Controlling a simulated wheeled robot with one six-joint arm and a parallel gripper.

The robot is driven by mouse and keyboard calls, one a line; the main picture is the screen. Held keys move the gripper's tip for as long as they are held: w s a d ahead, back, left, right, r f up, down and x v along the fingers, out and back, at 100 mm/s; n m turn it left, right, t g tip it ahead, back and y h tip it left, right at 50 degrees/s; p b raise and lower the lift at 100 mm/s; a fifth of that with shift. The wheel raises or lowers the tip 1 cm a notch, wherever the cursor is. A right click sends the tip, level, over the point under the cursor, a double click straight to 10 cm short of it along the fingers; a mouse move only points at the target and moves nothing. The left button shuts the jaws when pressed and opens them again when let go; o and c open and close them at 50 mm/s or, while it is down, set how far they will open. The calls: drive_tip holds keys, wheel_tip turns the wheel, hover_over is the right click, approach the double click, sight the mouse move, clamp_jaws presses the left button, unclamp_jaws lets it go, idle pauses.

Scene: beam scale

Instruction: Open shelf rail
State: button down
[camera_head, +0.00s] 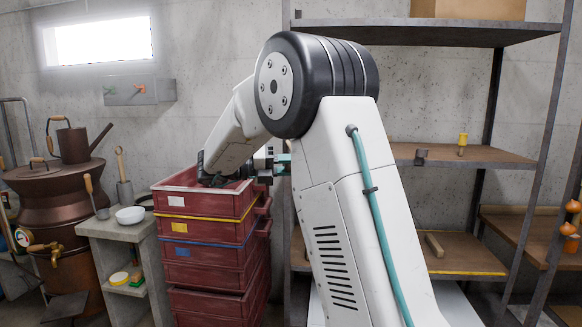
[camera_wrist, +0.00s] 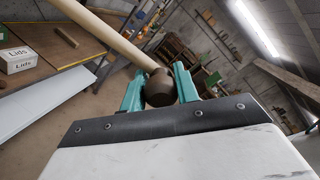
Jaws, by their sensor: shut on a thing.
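In the wrist view, my gripper (camera_wrist: 158,80) has its two teal fingers on either side of a dark brown rounded knob (camera_wrist: 159,88). The knob caps a pale wooden rod, the rail (camera_wrist: 110,38), which runs up and left across the front of a shelf. In the head view, my gripper (camera_head: 272,166) shows only in part, just right of the top red crate. My arm hides the rail and most of the left side of the shelf rack (camera_head: 460,155) there.
Stacked red crates (camera_head: 207,228) stand close left of my gripper. A concrete stand with a white bowl (camera_head: 130,214) and a copper still (camera_head: 60,205) are further left. A white box marked Lids (camera_wrist: 18,60) sits on a shelf. A wooden block (camera_head: 434,245) lies on the lower shelf.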

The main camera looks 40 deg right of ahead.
drive_tip(key=shift+w+a+r, duration=0.25)
drive_tip(key=shift+w+r, duration=0.1)
drive_tip(key=c, duration=1.1)
unclamp_jaws()
drive_tip(key=shift+d, duration=0.1)
drive_tip(key=shift+f, duration=0.15)
